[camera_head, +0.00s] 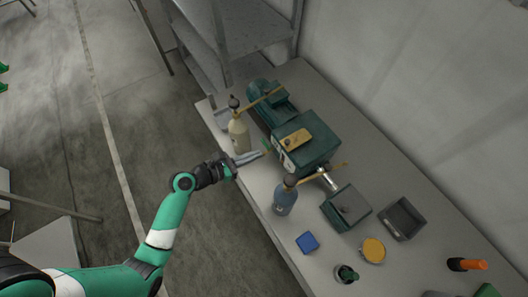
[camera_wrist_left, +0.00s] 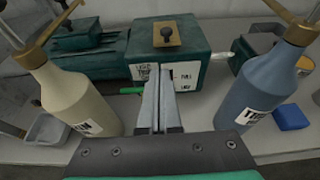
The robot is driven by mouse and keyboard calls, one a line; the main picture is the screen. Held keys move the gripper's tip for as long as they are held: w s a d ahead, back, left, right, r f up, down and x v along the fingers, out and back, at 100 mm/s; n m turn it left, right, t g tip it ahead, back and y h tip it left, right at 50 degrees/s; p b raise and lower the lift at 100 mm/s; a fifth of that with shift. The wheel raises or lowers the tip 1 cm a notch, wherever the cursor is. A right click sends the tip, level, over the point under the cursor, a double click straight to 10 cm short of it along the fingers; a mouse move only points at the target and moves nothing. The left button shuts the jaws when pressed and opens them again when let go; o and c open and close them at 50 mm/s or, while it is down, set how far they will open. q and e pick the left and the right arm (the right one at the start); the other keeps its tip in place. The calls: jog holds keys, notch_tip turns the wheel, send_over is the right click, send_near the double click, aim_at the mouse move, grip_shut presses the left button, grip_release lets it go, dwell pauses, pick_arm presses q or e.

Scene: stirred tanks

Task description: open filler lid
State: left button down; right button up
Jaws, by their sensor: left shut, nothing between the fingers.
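A green gearbox (camera_head: 318,150) stands on the bench, and it also shows in the left wrist view (camera_wrist_left: 205,75). On its top lies a brass plate with a dark knob (camera_head: 296,140), which looks like the filler lid. The plate lies flat and shows in the left wrist view (camera_wrist_left: 168,38). My left gripper (camera_head: 264,153) is shut and empty, in front of the box's labelled face and apart from the plate. Its fingers show in the left wrist view (camera_wrist_left: 158,85), covering part of the labels. My right gripper is not in view.
A cream bottle (camera_head: 239,136) and a blue bottle (camera_head: 285,199) with long brass spouts flank my gripper. A green motor (camera_head: 273,104) adjoins the box. A blue block (camera_head: 307,242), yellow round item (camera_head: 373,250) and dark tray (camera_head: 402,218) lie rightward on the bench.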

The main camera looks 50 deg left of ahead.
pick_arm(q)
jog(key=b, duration=0.2)
send_near(296, 138)
notch_tip(296, 138, down, 4)
jog(key=w, duration=0.2)
jog(key=shift+a, duration=0.3)
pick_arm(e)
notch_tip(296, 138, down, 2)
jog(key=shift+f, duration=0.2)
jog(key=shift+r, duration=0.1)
